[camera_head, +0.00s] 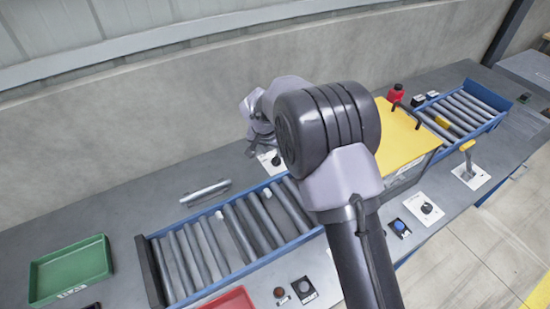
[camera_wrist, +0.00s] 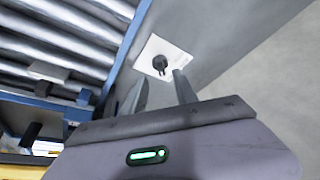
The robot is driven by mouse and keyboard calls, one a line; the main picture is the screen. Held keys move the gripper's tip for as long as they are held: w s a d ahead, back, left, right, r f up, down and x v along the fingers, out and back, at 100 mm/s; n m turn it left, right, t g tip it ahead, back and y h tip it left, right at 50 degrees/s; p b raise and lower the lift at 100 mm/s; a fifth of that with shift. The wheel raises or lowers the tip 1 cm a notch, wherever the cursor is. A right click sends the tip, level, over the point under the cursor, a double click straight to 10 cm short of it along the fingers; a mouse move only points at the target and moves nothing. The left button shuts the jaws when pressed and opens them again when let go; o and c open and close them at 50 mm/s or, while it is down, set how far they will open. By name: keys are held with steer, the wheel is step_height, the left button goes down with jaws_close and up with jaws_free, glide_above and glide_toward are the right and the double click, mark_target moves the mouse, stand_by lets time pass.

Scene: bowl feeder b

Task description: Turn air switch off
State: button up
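A black rotary knob (camera_wrist: 160,63) sits on a white square plate on the grey table, beside the roller conveyor's blue rail. In the head view the knob (camera_head: 276,160) shows just behind the conveyor, partly covered by my arm. Its label is too small to read, so I cannot confirm that it is the air switch. My gripper (camera_wrist: 159,80) is open and empty, its two fingers apart and pointing at the knob. The knob appears between and just beyond the fingertips; I cannot tell any contact. In the head view my gripper (camera_head: 258,138) is above the plate.
A roller conveyor (camera_head: 150,272) runs beside the knob. A yellow-topped box (camera_head: 398,140) stands right of my arm. Another black knob (camera_head: 427,208), a blue button (camera_head: 399,226) and a yellow lever (camera_head: 467,147) are along the front. A metal bar (camera_head: 205,192) lies left.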

mark_target(275, 159)
steer(key=b+x, duration=0.1)
steer(key=x, duration=0.6)
jaws_close()
